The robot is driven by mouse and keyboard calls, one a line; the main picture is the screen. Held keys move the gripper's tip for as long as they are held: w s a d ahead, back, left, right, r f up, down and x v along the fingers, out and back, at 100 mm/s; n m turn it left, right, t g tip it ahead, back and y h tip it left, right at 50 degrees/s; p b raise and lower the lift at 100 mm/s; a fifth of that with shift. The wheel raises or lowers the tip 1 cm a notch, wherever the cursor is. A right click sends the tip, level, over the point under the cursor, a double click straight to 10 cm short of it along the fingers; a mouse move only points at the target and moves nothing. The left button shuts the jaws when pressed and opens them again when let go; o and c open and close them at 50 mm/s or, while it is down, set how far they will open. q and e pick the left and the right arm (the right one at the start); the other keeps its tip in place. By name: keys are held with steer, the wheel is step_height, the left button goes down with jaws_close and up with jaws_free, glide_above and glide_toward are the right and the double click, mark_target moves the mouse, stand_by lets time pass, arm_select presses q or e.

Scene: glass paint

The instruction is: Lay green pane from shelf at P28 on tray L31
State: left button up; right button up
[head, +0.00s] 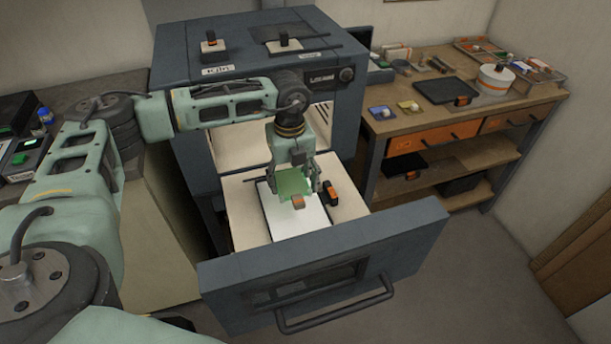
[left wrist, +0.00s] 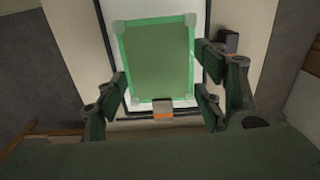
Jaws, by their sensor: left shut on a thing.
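The green pane (head: 293,183) is a flat translucent square with a brighter green border. My left gripper (head: 296,188) points down and is shut on it. In the left wrist view the pane (left wrist: 158,55) lies over a white tray with a dark rim (left wrist: 207,100). A small grey and orange block (left wrist: 163,110) shows at the pane's near edge. In the head view the white tray (head: 297,225) lies in the pulled-out kiln drawer, below the pane. I cannot tell whether pane and tray touch. The tray's label is not readable. My right gripper is not in view.
The drawer front (head: 325,262) with its bar handle stands near me. The kiln body (head: 255,60) rises behind. A wooden workbench (head: 440,120) at the right holds a black tray (head: 447,90) and small items.

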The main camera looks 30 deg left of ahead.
arm_select(q)
steer(key=shift+s+a+f+b, duration=0.1)
steer(key=shift+f+b, duration=0.3)
steer(key=shift+f, duration=0.2)
steer(key=shift+s+a+f+b, duration=0.1)
steer(key=shift+f+b, duration=0.25)
steer(key=shift+f, duration=0.25)
step_height(320, 180, down, 4)
steer(key=shift+w+d+r+b, duration=0.15)
steer(key=shift+r+b, duration=0.1)
steer(key=shift+b, duration=0.95)
steer(key=shift+f, duration=0.35)
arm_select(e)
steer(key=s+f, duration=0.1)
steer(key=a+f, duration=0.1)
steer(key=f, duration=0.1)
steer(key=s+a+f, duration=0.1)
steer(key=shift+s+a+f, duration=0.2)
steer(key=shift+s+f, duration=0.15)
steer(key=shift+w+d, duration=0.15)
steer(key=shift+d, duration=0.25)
arm_select(q)
steer(key=o, duration=1.3)
steer(key=shift+c, duration=0.2)
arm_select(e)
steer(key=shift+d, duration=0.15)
